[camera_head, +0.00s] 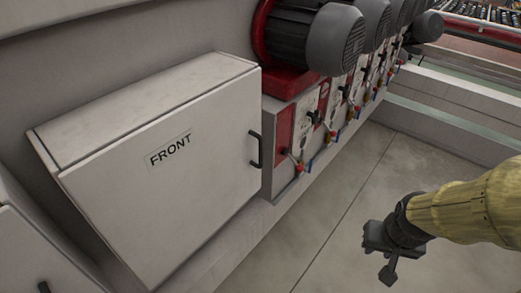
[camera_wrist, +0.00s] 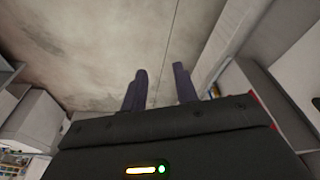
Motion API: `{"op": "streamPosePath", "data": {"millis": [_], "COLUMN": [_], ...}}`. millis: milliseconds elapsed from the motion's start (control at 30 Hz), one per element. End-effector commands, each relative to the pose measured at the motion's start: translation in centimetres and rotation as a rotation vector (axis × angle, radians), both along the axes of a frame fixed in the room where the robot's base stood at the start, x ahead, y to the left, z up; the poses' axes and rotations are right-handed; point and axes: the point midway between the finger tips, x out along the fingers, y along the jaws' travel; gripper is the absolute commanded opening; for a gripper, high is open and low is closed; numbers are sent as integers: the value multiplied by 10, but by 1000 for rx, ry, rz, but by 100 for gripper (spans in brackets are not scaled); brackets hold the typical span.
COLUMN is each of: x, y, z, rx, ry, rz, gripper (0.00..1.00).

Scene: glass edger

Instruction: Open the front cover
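The front cover (camera_head: 170,185) is a pale grey-white cabinet door labelled "FRONT", at the left of the head view. It looks closed. Its black bar handle (camera_head: 256,149) sits near the door's right edge. My gripper (camera_head: 382,258) is at the lower right of the head view, over the floor, well to the right of the handle and apart from it. In the wrist view, the two dark fingers of my gripper (camera_wrist: 160,70) stand apart with nothing between them. I cannot clearly identify the front cover in the wrist view.
A row of dark motors (camera_head: 318,42) on red mounts stands right of the cabinet, above panels with small valves (camera_head: 299,167). Another cabinet (camera_head: 28,258) with a black handle is at the lower left. The floor (camera_head: 345,190) between the cabinet and my arm is clear.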

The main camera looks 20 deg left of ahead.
Motion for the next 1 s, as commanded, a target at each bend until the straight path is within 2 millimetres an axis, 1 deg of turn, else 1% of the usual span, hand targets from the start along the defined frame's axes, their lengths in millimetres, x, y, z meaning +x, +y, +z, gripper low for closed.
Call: {"op": "streamPosePath", "data": {"millis": [133, 233, 367, 467, 500, 567, 600, 700, 833, 900, 1000], "x": [4, 17, 46, 74, 85, 99, 108, 126, 140, 144, 143], "y": [0, 1, 2, 9, 14, 22, 29, 50, 81, 100, 125], "z": [-1, -3, -8, -12, -13, -15, -15, -15, -13, -11, -6], "rx": [-5, -20, -48, -61, -62, -57, -50, -17, 54, 107, 196], "ry": [-14, -56, -163, -272, -319, -386, -432, -544, -688, -764, -869], "rz": [10, 46, 127, 219, 258, 315, 355, 453, 575, 633, 707], "gripper": [30, 30, 30, 30, 30, 30, 30, 30, 30, 30, 30]}}
